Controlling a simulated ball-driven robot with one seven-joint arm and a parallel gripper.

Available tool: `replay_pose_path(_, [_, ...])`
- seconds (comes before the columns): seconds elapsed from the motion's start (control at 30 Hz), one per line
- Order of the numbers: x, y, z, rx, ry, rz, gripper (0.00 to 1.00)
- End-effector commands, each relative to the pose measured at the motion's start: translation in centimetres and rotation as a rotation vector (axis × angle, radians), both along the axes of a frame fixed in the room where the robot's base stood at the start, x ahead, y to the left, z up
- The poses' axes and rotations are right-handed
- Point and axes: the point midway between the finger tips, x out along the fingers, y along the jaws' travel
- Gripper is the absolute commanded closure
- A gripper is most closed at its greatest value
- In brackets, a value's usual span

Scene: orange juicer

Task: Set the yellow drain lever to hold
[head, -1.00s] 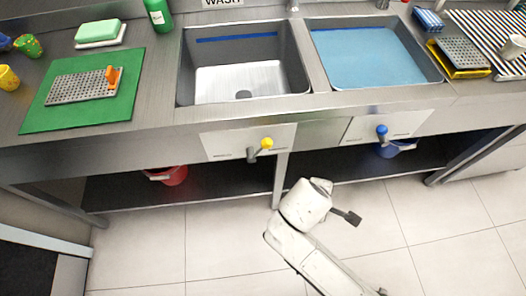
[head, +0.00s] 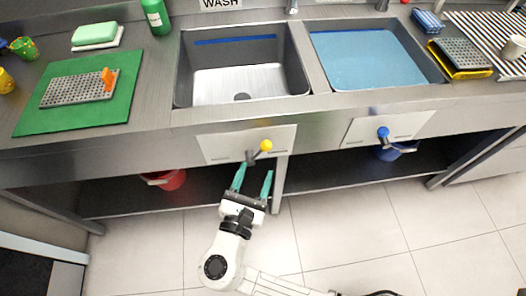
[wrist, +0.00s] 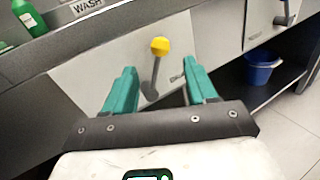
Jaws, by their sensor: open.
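The yellow drain lever (head: 265,146) is a grey handle with a yellow knob on the pale front panel (head: 222,147) below the wash sink. In the wrist view the yellow knob (wrist: 160,46) stands up, its grey stem running down between my fingers. My gripper (head: 253,178) is open, with two teal fingers pointing up at the panel from just below the lever. The wrist view shows the gripper (wrist: 162,85) with one finger on each side of the stem's line. I cannot tell whether the fingers reach around the stem. Nothing is held.
A blue-knobbed lever (head: 383,133) is on the right panel below the blue-filled sink (head: 365,60). The wash sink (head: 238,85) looks empty. A red bucket (head: 165,179) and a blue bucket (head: 390,153) sit under the counter. The tiled floor in front is clear.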

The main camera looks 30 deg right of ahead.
Motion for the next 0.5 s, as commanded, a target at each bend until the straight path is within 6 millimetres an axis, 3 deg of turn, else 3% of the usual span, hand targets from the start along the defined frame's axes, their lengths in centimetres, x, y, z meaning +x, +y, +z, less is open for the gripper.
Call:
replay_pose_path(0.2, [2.4,-3.2,0.1,0.001,-0.001,-0.004,0.43])
replay_pose_path(0.5, [4.1,-5.1,0.0,0.002,-0.002,-0.002,0.43])
